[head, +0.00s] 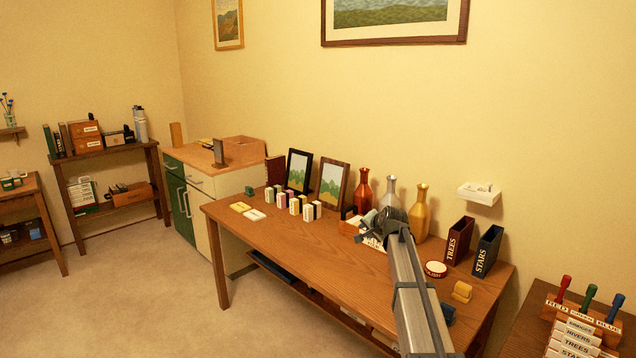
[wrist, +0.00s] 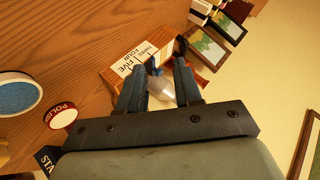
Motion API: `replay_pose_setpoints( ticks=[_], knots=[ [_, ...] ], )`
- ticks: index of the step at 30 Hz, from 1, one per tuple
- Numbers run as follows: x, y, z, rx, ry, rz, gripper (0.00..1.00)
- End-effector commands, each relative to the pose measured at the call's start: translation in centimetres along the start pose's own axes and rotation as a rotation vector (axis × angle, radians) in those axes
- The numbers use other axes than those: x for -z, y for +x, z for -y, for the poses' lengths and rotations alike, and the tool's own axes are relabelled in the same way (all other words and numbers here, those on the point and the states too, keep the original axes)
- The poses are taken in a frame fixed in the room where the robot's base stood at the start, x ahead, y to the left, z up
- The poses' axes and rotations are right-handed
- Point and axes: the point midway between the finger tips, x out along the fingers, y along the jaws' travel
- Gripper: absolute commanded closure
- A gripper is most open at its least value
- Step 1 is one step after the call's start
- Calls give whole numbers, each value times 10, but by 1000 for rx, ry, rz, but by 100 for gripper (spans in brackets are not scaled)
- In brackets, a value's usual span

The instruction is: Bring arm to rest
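My gripper (head: 382,226) is over the back right of the wooden desk (head: 290,245), above a small box of white cards. In the wrist view its two dark fingers (wrist: 158,78) stand apart. A pale, rounded, shiny thing (wrist: 161,90) shows in the gap between them. I cannot tell whether it is below the fingers or touches them. The card box (wrist: 112,75) lies just beyond the fingertips, its cards lettered THREE, FOUR and FIVE. My arm crosses the right part of the desk and hides some of it.
Red (head: 363,192), silver (head: 390,193) and gold (head: 419,215) vases stand close behind my gripper. Bins lettered TREES (head: 459,241) and STARS (head: 487,251) and a round tin (head: 436,269) are to its right. Two picture frames (head: 332,185) stand left. The desk's front left is clear.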

Motion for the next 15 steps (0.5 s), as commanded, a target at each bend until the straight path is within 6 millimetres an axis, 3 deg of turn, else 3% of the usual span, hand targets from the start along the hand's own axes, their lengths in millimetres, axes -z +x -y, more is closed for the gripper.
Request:
replay_pose_setpoints(
  ticks=[1,3,6,9,11,15],
  knots=[
    [-22,6,23,42,-48,-1,66],
    [-46,13,50,94,-111,-10,66],
    [-79,20,80,155,-188,-22,66],
    [-115,28,97,198,-259,-26,66],
    [-140,35,98,211,-303,-22,66],
    [-182,50,72,193,-369,8,66]
  ],
)
